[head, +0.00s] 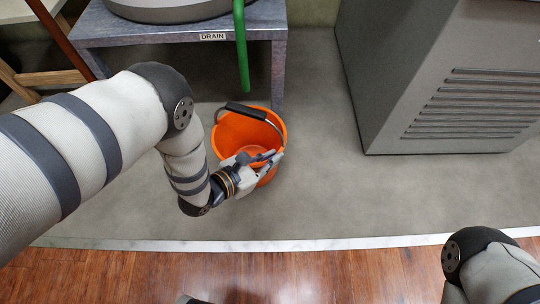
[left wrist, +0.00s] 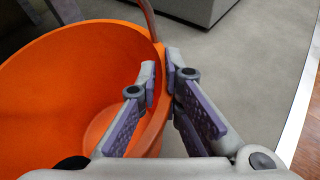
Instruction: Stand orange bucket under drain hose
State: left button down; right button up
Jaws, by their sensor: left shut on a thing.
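The orange bucket (head: 231,133) stands upright on the grey floor in the head view, and its inside looks empty. Its black-gripped handle (head: 246,111) lies toward the far rim. The green drain hose (head: 241,50) hangs down in front of the metal stand, its lower end appearing just beyond and above the bucket. My left gripper (head: 268,160) is shut on the bucket's near right rim. In the left wrist view, one finger is inside the bucket wall (left wrist: 60,70) and one outside. Only part of my right arm shows at the lower right; its gripper is out of view.
A grey metal stand (head: 278,80) labelled DRAIN holds a round grey vessel behind the bucket. A large grey vented cabinet (head: 395,80) stands at the right. A pale strip (head: 330,244) divides the grey floor from wood planks. Floor between bucket and cabinet is clear.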

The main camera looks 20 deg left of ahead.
pick_arm(q)
jog(key=shift+f, duration=0.1)
jog(key=c, duration=1.7)
grip_release()
jog(key=shift+o, duration=0.2)
